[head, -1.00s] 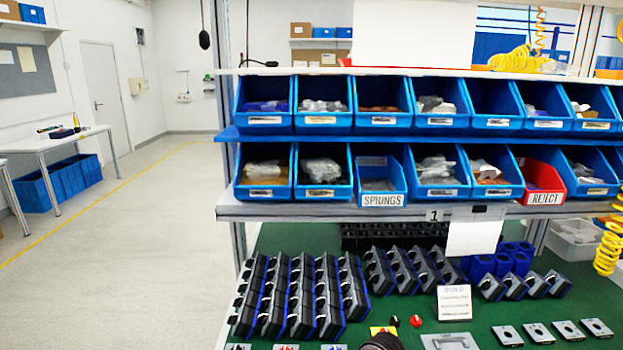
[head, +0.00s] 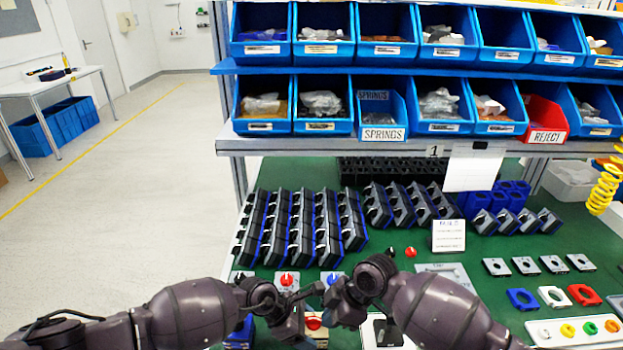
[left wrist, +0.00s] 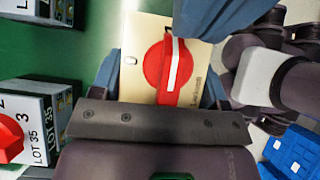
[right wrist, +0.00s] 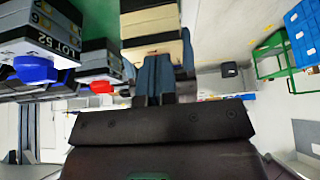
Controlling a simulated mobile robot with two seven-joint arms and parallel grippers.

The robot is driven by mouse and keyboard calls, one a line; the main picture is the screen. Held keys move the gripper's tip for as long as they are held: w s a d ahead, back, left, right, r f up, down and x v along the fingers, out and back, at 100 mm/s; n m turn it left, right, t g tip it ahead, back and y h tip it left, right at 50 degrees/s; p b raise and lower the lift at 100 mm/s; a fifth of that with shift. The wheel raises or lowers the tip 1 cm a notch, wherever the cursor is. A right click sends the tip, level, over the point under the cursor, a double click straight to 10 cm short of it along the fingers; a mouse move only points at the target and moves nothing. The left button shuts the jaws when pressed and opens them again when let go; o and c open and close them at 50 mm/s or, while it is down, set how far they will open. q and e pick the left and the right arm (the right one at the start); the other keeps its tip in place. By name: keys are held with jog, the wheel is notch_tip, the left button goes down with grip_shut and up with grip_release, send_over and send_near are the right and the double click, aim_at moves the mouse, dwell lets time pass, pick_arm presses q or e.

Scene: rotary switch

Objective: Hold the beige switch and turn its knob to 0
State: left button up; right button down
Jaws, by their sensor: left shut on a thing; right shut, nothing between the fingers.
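The beige switch (left wrist: 139,40) shows in the left wrist view, with a round red knob (left wrist: 168,72) bearing a white bar. The bar runs nearly up and down in that picture; a small mark sits left of the knob, too small to read surely. My left gripper (head: 297,322) is shut on the switch body, its fingers at either side. My right gripper (head: 335,296) is shut and empty. Its blue-grey fingertips (right wrist: 155,68) are close beside the knob in the left wrist view; whether they touch it is unclear. In the head view my arms partly hide the switch.
Other switches stand close by, including a red-knobbed one (head: 287,279) and a blue-knobbed one (right wrist: 36,70). Rows of black-and-blue housings (head: 300,225) fill the bench behind. Loose plates (head: 525,265) and coloured parts (head: 552,297) lie at right.

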jog(key=shift+w+d+r, duration=0.1)
jog(key=shift+w+d, duration=0.1)
jog(key=shift+w, duration=0.25)
jog(key=shift+w+d, duration=0.15)
jog(key=shift+w, duration=0.3)
jog(key=shift+w+d, duration=0.1)
jog(key=shift+d, duration=0.1)
jog(key=r, duration=0.6)
jog(key=shift+s, duration=0.3)
jog(key=shift+s, duration=0.15)
notch_tip(320, 180, down, 6)
jog(key=s, duration=0.2)
jog(key=shift+s, duration=0.4)
dwell(0.5)
